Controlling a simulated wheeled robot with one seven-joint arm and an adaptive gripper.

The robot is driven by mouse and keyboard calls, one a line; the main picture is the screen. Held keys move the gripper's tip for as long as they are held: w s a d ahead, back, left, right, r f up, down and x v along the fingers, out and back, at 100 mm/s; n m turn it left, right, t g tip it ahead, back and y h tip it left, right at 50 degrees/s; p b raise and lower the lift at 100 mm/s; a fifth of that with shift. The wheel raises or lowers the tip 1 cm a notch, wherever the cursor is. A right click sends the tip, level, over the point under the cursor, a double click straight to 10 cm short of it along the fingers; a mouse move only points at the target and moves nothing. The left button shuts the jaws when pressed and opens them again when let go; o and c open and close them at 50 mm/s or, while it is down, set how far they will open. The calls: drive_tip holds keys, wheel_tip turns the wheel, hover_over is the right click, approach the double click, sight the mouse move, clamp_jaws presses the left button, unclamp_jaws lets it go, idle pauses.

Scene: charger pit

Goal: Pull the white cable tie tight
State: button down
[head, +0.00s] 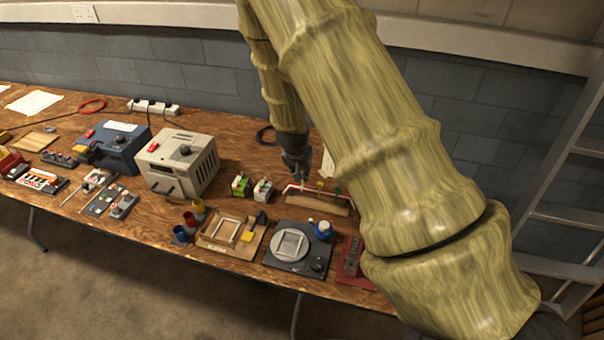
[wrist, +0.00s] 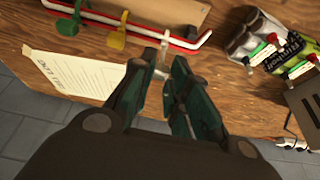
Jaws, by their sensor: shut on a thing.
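The white cable tie (wrist: 165,46) is around the red and white cables (wrist: 125,24) in the wrist view, with its tail pointing towards my gripper. My gripper (wrist: 165,66) is shut on this tail, which lies between the fingertips. In the head view my gripper (head: 300,183) points down at the left part of the cable run (head: 318,191), beside a long wooden block (head: 317,202). How tight the white loop is cannot be told.
A printed sheet (wrist: 75,80) lies beside the ties. Two small battery-like packs (head: 252,187) stand to the left of the block. A turntable-like device (head: 283,262), a wooden tray (head: 216,243) and a beige power unit (head: 178,162) crowd the bench. My arm hides the right side.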

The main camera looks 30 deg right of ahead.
drive_tip(key=shift+r, duration=0.65)
drive_tip(key=c, duration=1.4)
unclamp_jaws()
drive_tip(key=shift+o, duration=0.2)
drive_tip(key=shift+r, duration=0.1)
drive_tip(key=v, duration=1.1)
drive_tip(key=shift+r, duration=0.35)
drive_tip(key=shift+s+a, duration=0.1)
drive_tip(key=shift+s, duration=0.05)
